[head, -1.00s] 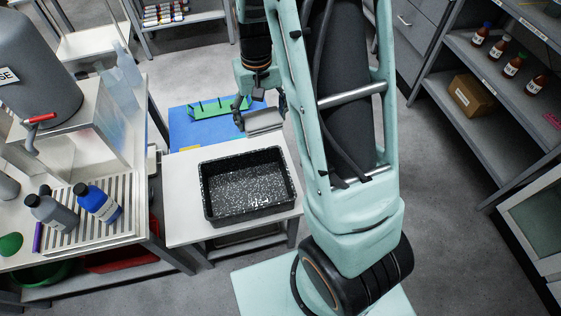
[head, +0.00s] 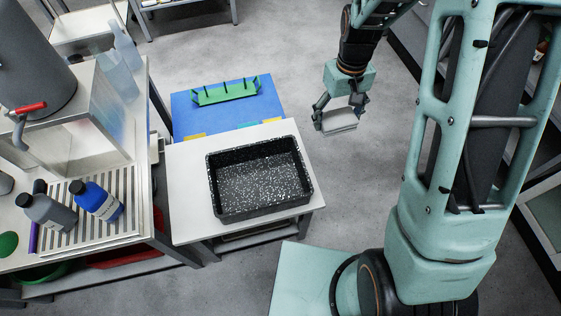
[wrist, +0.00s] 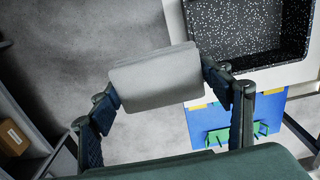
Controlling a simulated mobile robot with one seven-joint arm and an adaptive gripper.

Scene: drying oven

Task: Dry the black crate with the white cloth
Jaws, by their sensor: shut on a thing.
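The black crate (head: 262,212) stands upright on a small white table in the head view. It is open-topped, with white specks covering its inside; it also shows at the top right of the wrist view (wrist: 235,30). My gripper (head: 339,112) is to the right of the crate and the table, over the grey floor, apart from both. It is shut on a flat, folded, pale grey-white cloth (head: 341,120). In the wrist view the cloth (wrist: 155,78) spans between the two fingertips.
The white table (head: 190,205) has bare room around the crate. Behind it is a blue surface (head: 186,118) with a green rack (head: 226,93). A metal bench at left holds a blue bottle (head: 95,200) and a grey bottle (head: 45,212). Open floor lies behind my gripper.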

